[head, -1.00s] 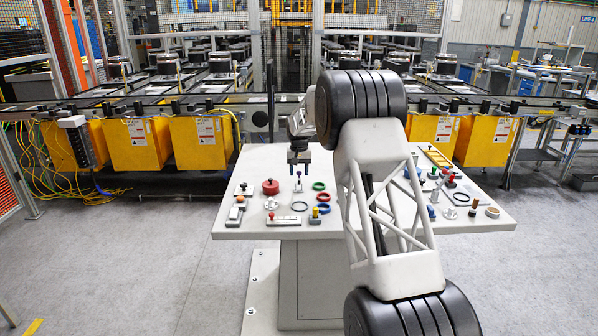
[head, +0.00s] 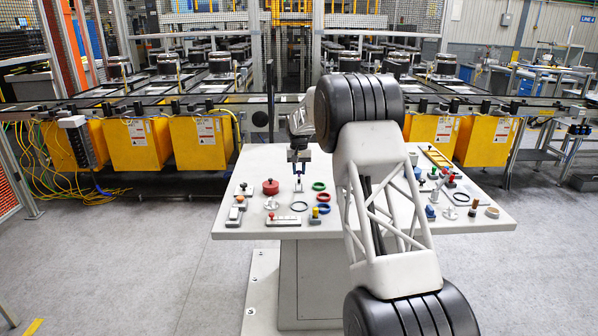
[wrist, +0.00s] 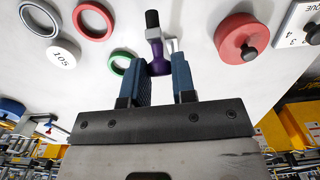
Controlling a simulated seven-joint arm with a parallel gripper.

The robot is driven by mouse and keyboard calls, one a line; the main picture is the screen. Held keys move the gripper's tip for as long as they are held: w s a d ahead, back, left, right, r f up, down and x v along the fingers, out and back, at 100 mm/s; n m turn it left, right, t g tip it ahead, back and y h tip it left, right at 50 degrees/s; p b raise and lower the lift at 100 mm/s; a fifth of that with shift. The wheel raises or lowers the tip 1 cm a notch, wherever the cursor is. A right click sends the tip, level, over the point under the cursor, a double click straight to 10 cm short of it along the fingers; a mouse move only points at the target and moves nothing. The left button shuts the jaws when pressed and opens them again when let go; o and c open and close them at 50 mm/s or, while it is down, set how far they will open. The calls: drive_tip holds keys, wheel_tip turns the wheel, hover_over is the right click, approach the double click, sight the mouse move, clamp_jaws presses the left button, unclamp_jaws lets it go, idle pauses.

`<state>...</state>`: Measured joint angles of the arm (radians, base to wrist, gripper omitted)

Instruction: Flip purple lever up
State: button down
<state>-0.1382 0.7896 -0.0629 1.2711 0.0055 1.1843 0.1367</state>
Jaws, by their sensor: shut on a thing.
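The purple lever (wrist: 155,52) has a black tip (wrist: 152,20) and a silver bracket beside it in the wrist view. My gripper (wrist: 163,72) has its blue fingers on either side of the lever's purple lower part, shut on it. In the head view my gripper (head: 299,156) is above the pale table, and the small lever fixture (head: 299,185) stands below it. The lever is too small there for its colour and tilt to be clear.
A red round knob (wrist: 242,38) is near the lever on one side; a green ring (wrist: 122,62), a red ring (wrist: 93,20) and a white disc (wrist: 63,54) are on the other. Several small fixtures crowd the table (head: 250,165). Its back left area is clear.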

drive_tip(key=shift+w+r+g, duration=0.3)
drive_tip(key=shift+w+g, duration=0.65)
drive_tip(key=shift+g, duration=0.1)
drive_tip(key=shift+w+r+g, duration=0.25)
drive_tip(key=shift+w+g, duration=0.7)
drive_tip(key=shift+g, duration=0.1)
drive_tip(key=c, duration=0.9)
unclamp_jaws()
drive_tip(key=shift+c, duration=0.2)
drive_tip(key=shift+r, duration=0.1)
drive_tip(key=v, duration=0.7)
drive_tip(key=shift+w+r, duration=0.2)
drive_tip(key=shift+r, duration=0.1)
drive_tip(key=shift+r, duration=0.15)
